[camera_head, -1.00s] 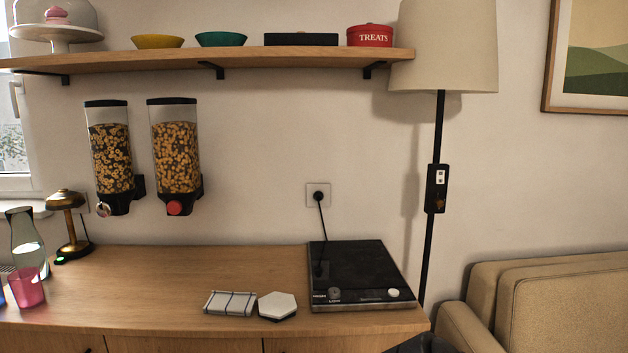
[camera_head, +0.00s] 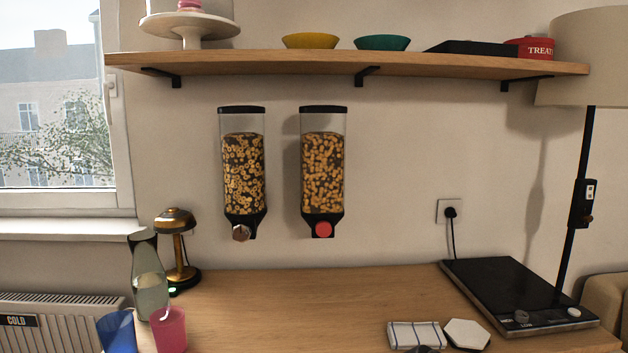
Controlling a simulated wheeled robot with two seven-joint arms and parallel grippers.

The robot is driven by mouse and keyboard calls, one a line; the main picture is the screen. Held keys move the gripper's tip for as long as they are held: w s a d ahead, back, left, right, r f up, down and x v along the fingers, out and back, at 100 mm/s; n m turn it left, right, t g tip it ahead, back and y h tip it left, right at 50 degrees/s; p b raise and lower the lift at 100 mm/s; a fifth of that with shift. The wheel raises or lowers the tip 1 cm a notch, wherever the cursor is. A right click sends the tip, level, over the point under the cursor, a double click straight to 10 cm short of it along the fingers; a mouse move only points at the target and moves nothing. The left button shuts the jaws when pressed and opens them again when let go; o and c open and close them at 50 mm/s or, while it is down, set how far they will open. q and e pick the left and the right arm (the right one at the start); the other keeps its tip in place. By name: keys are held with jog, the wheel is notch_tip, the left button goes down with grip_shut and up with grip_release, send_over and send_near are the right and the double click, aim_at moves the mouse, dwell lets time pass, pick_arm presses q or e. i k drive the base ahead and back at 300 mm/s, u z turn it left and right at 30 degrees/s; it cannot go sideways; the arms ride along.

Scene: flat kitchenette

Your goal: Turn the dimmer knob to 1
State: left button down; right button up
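A black control box (camera_head: 584,203) is fixed on the pole of the floor lamp at the right. It has a pale switch plate on its upper part and a small brownish knob (camera_head: 586,218) low on it. The knob is too small for me to read its setting. Other knobs sit on the front edge of the black hotplate, a dark one (camera_head: 521,317) and a white one (camera_head: 574,312). Neither of my grippers is in view. A dark shape at the bottom edge may be part of my arm.
The wooden counter (camera_head: 310,300) is mostly bare in the middle. The hotplate (camera_head: 515,285) stands at its right end, near a folded cloth (camera_head: 415,335) and a white hexagonal piece (camera_head: 467,334). A brass lamp (camera_head: 177,245), carafe and cups stand left. A shelf (camera_head: 330,64) hangs above.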

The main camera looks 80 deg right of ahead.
aim_at(586, 218)
jog(key=z, duration=4.4)
